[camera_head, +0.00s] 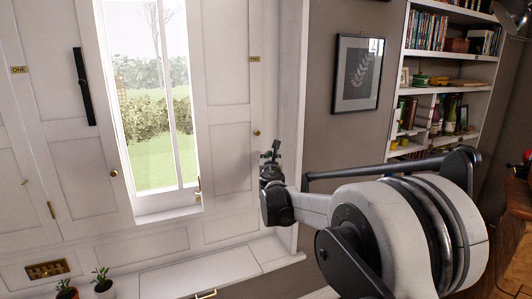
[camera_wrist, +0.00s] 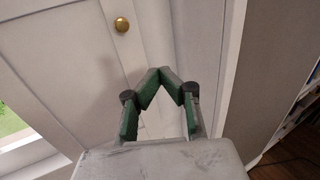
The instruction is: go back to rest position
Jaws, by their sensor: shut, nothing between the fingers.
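My gripper (camera_head: 270,154) is in front of the white panelled shutter (camera_head: 229,158) to the right of the window in the head view. In the wrist view my gripper (camera_wrist: 160,72) has its green-padded fingertips together, with nothing between them. A round brass knob (camera_wrist: 121,24) shows on the white panel beyond the fingertips, up and to the left, apart from them. The same knob (camera_head: 256,132) shows in the head view just above and left of my gripper.
A framed leaf print (camera_head: 357,73) hangs on the grey wall. A bookcase (camera_head: 449,53) stands at the right. Below the window is a white sill (camera_head: 198,275) with small potted plants (camera_head: 102,280) at its left. A dark wooden piece (camera_head: 519,205) is at the right edge.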

